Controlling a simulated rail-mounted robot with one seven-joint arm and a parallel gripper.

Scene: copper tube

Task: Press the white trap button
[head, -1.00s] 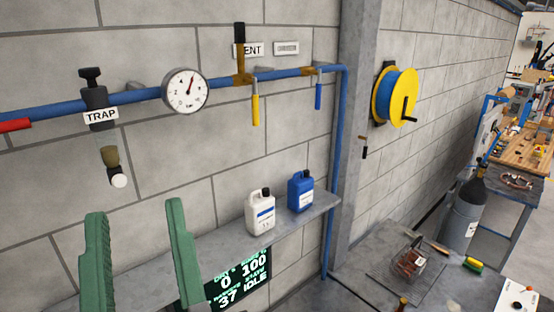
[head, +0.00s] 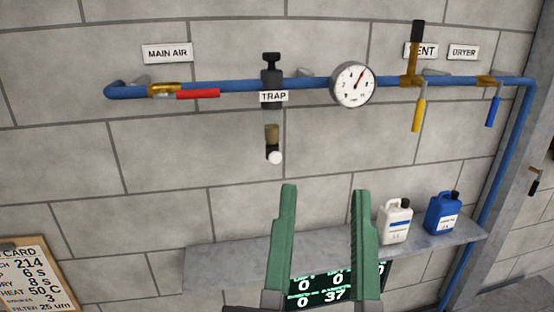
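The white trap button (head: 276,157) is a small round white knob at the bottom of the trap, below a brownish bowl. The trap (head: 272,73) is a dark body with a black top and a "TRAP" label, mounted on the blue pipe. My gripper (head: 322,190) has two green fingers pointing up, spread apart with nothing between them. In the picture the fingertips lie below and to the right of the button, apart from it. How far they are from the wall is hard to tell.
A blue pipe (head: 230,85) runs along the block wall with a red-handled valve (head: 197,94), a gauge (head: 352,85), a yellow handle (head: 419,115) and a blue handle (head: 493,111). A grey shelf (head: 230,258) below holds a white jug (head: 395,221) and a blue jug (head: 443,213).

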